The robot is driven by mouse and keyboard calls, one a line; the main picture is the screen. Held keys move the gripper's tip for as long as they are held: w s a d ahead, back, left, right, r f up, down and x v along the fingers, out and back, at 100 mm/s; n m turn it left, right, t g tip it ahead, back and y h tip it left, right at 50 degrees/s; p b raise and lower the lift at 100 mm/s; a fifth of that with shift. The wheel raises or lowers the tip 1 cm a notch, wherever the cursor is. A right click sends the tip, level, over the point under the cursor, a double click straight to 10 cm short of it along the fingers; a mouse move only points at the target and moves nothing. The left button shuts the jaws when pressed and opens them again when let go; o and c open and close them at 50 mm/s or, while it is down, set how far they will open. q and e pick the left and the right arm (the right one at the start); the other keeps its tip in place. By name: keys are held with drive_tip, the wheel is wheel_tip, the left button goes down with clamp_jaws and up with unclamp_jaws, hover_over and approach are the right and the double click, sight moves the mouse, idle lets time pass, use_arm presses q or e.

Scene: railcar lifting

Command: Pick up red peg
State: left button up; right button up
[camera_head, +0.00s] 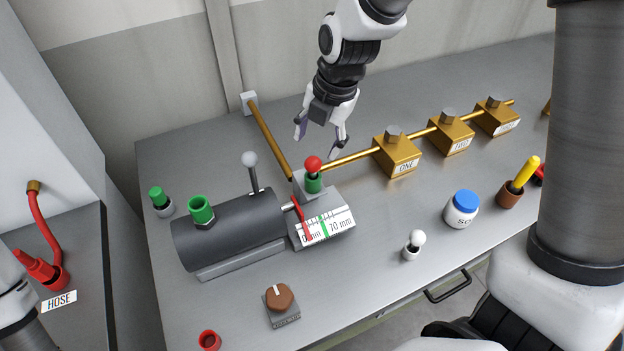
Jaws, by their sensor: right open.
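Several red items are in the head view, and I cannot tell for certain which is the red peg. A red ball-topped peg (313,164) stands upright in a green collar (313,183) on the gauge block. My right gripper (320,137) is open and empty, pointing down just above and behind this red top, apart from it. A red pointed piece (36,266) is at the left by the HOSE label. A red cup (209,340) is at the front edge. My left gripper is not in view.
A dark cylinder (228,232) with a white-knobbed lever (250,160) lies left of the gauge block (325,228). Brass blocks (396,156) sit along a rod at the right. A brown knob (280,297), a blue-lidded jar (461,208) and a yellow peg (524,172) stand nearer.

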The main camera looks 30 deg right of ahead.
sight(314, 161)
drive_tip(key=shift+f, duration=0.5)
drive_tip(key=f, duration=0.1)
drive_tip(key=f+p, duration=0.1)
drive_tip(key=p, duration=0.1)
drive_tip(key=shift+s+a+f, duration=0.1)
drive_tip(key=shift+a+f, duration=0.15)
drive_tip(key=shift+f, duration=0.15)
drive_tip(key=x, duration=0.3)
drive_tip(key=shift+f, duration=0.2)
drive_tip(key=shift+w+f, duration=0.3)
drive_tip(key=shift+w, duration=0.05)
drive_tip(key=shift+s+r, duration=0.1)
drive_tip(key=shift+s, duration=0.05)
drive_tip(key=c, duration=0.5)
clamp_jaws()
